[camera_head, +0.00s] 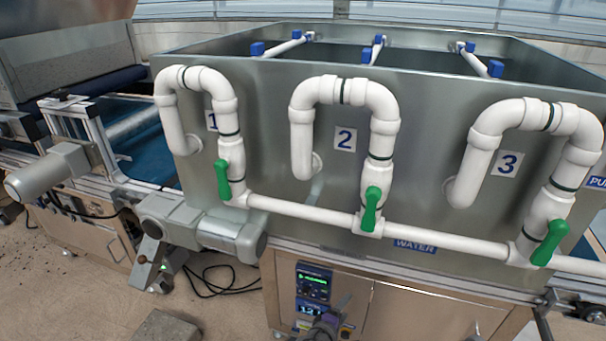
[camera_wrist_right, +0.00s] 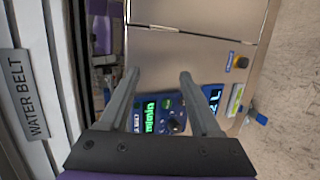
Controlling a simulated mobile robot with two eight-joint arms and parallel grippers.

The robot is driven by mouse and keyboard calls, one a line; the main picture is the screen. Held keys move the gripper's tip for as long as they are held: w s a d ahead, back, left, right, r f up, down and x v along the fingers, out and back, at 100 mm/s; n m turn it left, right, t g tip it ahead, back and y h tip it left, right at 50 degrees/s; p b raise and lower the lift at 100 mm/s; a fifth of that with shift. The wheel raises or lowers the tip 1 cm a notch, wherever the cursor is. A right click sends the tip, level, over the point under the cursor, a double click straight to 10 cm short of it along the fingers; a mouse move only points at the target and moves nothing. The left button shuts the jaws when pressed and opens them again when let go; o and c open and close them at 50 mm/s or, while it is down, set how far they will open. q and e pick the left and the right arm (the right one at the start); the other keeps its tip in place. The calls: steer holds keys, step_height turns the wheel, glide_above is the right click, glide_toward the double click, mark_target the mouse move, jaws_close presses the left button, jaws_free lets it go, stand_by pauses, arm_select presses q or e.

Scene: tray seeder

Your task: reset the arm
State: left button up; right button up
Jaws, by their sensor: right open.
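My right gripper (camera_head: 338,308) is low in the middle of the head view, in front of the control panel (camera_head: 313,284) on the steel cabinet. In the right wrist view my right gripper (camera_wrist_right: 158,77) has its two grey fingers apart, with nothing between them. Past the fingers, the control panel (camera_wrist_right: 172,124) shows a lit green display and a dark knob. I cannot tell whether the fingers touch the panel. My left gripper is not in view.
A steel tank (camera_head: 270,110) with white pipes and green valve handles (camera_head: 371,209) stands above the cabinet. A conveyor (camera_head: 140,140) is at the left. A "WATER BELT" label (camera_wrist_right: 23,93) is on the left in the wrist view. Black cables (camera_head: 210,283) lie on the floor.

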steer(key=s+d+r+m+g+y, duration=0.1)
steer(key=s+d+r+m+g, duration=0.1)
steer(key=s+d+r+m, duration=0.3)
steer(key=s+d+r+m+g+y, duration=0.1)
steer(key=s+d+g, duration=0.2)
steer(key=s, duration=0.5)
steer(key=s+a+r+m+g+y, duration=0.1)
steer(key=s+m+y, duration=0.15)
steer(key=s, duration=0.65)
steer(key=s+a+r+m+g+y, duration=0.15)
steer(key=s+m, duration=0.25)
steer(key=s, duration=0.4)
arm_select(q)
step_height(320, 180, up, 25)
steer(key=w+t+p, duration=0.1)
steer(key=p, duration=2)
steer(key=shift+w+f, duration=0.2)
arm_select(e)
step_height(320, 180, up, 24)
steer(key=w+t, duration=0.1)
steer(key=t, duration=0.1)
steer(key=shift+w+d+y, duration=0.3)
steer(key=shift+d+y, duration=0.1)
